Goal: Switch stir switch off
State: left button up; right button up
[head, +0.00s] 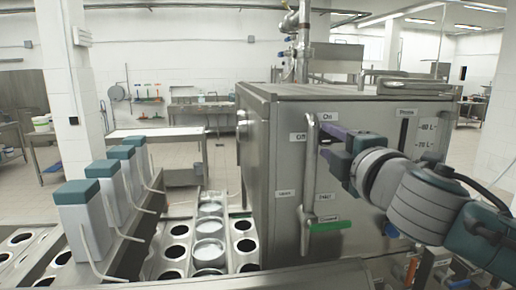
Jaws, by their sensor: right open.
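A steel machine (270,165) stands at centre right with two lever switches on its front. The upper switch has a purple handle (331,131) between the labels "On" and "Off", closer to "On". The lower switch has a green handle (331,225) under two labels too small to read surely. I cannot tell from the lettering which is the stir switch. My right gripper (334,151) is open, right at the purple handle and overlapping its right end. Whether they touch is hidden. My left gripper is not in view.
A vertical pipe handle (309,185) runs up the machine front beside the switches. Several grey dispensers with teal lids (77,192) stand at left. A steel rack with round holes (176,252) holds several cups (208,250) left of the machine.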

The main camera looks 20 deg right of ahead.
jog(key=b+v, duration=0.2)
jog(key=v, duration=0.7)
jog(key=shift+b, duration=0.35)
